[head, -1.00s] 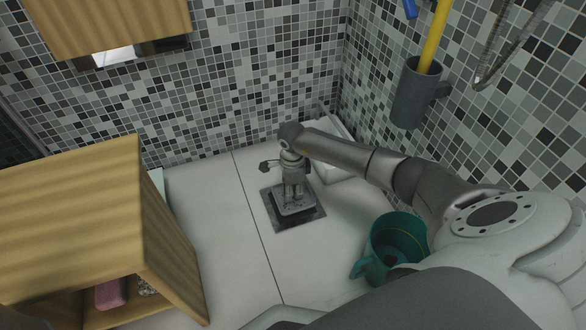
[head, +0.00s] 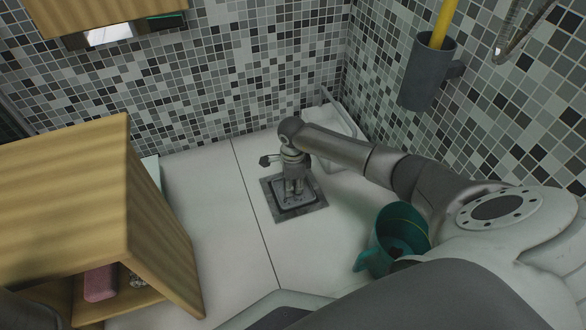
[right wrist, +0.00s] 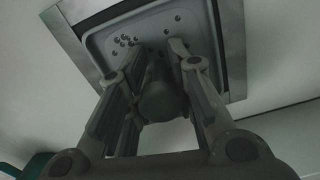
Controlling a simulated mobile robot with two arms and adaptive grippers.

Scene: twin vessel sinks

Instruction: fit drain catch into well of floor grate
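The drain catch (head: 295,197) is a grey, rounded-square plate with small holes and a dark upright knob. It lies level within the dark square frame of the floor grate (head: 313,213); whether it is fully seated in the well I cannot tell. My right gripper (head: 294,188) points straight down over it. In the right wrist view, its fingers (right wrist: 157,58) stand on either side of the knob (right wrist: 163,102), seemingly closed on it, with their tips close to the plate (right wrist: 205,20). The metal frame (right wrist: 75,45) shows around the plate. My left gripper is out of view.
A teal mug-like container (head: 398,232) stands on the pale floor, right of the grate. A wooden cabinet (head: 70,195) is at left. Tiled walls meet behind; a grey holder (head: 427,75) hangs on the right wall. The floor (head: 215,205) left of the grate is clear.

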